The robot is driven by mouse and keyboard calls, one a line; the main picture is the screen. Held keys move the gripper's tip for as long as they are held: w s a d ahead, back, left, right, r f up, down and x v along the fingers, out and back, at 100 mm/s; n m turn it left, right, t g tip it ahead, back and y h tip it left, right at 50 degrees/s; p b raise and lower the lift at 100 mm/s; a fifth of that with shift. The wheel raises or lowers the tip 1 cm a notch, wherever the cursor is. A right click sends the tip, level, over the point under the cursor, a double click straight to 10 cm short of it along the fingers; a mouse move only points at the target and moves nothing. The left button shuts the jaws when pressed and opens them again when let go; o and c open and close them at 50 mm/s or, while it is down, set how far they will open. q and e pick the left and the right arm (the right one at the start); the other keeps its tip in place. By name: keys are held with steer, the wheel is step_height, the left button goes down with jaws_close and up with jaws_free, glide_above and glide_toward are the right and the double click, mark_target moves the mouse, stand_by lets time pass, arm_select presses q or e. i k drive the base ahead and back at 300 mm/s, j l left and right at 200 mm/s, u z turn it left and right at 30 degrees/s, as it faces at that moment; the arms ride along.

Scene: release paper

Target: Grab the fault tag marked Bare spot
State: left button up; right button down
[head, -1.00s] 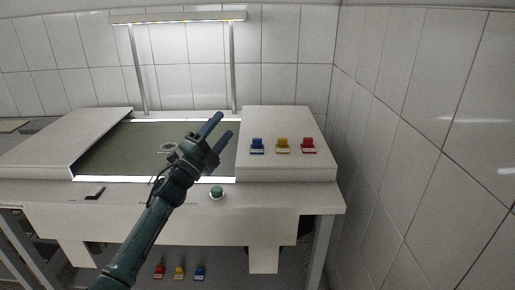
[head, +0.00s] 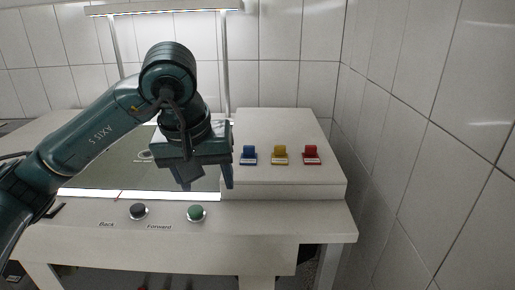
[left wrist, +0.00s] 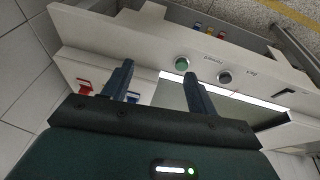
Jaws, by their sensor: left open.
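Three fault tags stand in a row on the raised right block: blue (head: 249,155), yellow (head: 280,155) and red (head: 312,155). Each has a pale label strip, too small to read, so I cannot tell which says Bare spot. My left gripper (head: 208,178) is open and empty, pointing down left of the blue tag, apart from it. In the left wrist view its fingers (left wrist: 158,72) are spread; the red tag (left wrist: 85,88) shows to their left, while the other tags of that row are largely hidden by the gripper. My right gripper is not in view.
A black button (head: 139,211) and a green button (head: 196,213) sit on the table's front strip. The lit panel (head: 110,178) is left of the raised block (head: 290,183). Lamp posts stand behind; a tiled wall is at right. Several coloured tags (left wrist: 209,30) lie lower down.

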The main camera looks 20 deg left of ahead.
mark_target(249, 157)
steer(key=i, duration=1)
